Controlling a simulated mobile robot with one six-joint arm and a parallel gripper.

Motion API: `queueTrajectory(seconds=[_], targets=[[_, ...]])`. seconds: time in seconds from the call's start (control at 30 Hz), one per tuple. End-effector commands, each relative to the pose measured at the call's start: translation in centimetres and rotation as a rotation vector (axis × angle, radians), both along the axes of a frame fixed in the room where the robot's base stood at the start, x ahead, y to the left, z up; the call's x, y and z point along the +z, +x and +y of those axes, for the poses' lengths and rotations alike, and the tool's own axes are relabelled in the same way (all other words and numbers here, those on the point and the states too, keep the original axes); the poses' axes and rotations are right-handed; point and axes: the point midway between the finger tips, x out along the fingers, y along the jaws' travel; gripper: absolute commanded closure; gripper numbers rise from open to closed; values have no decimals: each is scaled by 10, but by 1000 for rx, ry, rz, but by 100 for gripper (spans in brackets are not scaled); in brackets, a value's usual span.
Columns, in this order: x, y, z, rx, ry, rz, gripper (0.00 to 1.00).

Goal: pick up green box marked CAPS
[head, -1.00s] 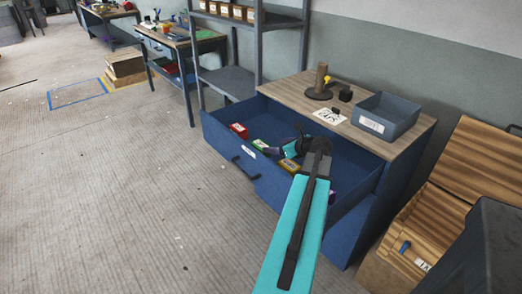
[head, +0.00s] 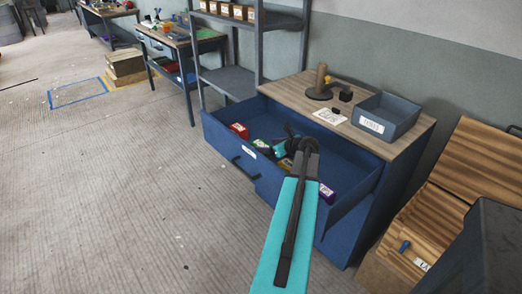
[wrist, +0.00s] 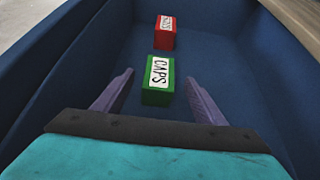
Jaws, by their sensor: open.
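The green box marked CAPS (wrist: 158,82) lies in the open blue drawer (head: 340,178). In the wrist view its white label faces up, and it sits ahead of and between my two fingers. My gripper (wrist: 158,88) is open, with one purple finger on each side and nothing held. I cannot tell how far the fingertips are above the drawer floor. In the head view the green box (head: 260,145) shows only partly, just left of my gripper (head: 273,149).
A red box (wrist: 165,32) lies beyond the green one. A yellow box (head: 285,164) and a purple box (head: 326,192) lie nearer in the drawer. The drawer walls enclose them. A grey bin (head: 385,121) stands on the cabinet top.

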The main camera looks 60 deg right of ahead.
Motion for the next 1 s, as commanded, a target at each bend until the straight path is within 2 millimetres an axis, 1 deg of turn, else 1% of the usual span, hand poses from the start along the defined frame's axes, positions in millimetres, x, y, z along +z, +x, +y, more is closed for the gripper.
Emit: queueTrajectory(seconds=[0.03,0.2,0.37,0.97,1.0], targets=[[-2,6,-2,2,1,1,35],[-11,23,-8,2,1,1,35],[-17,33,-11,1,0,1,35],[-18,34,-10,1,0,1,35],[-18,34,-10,1,0,1,40]])
